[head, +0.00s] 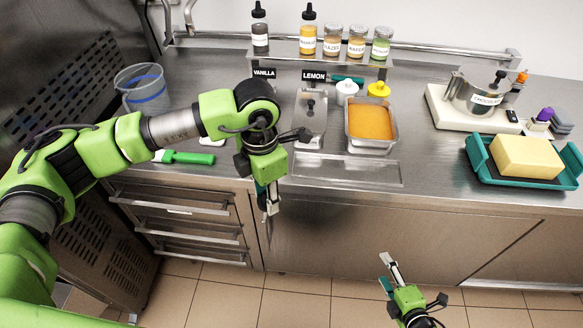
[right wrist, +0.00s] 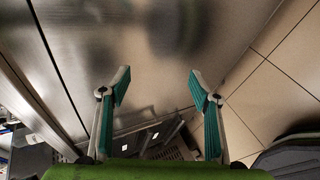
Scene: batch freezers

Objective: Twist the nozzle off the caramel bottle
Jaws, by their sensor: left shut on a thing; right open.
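Two squeeze bottles with black nozzles stand upright on the back shelf in the head view: a dark-filled bottle (head: 260,42) and a yellow-orange bottle (head: 306,45). I cannot read a caramel label on either. My left gripper (head: 270,205) points down in front of the counter edge, well away from both. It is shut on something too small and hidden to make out. My right gripper (head: 388,271) is low over the floor, in front of the cabinets. In the right wrist view it (right wrist: 158,88) is open, with nothing between the fingers.
Several jars (head: 357,43) share the shelf. On the counter are a clear tub (head: 141,90), a green-handled tool (head: 188,158), an orange-filled pan (head: 353,143), a pot (head: 468,97) and a teal tray (head: 481,166) with a yellow block. The front counter between pan and tray is clear.

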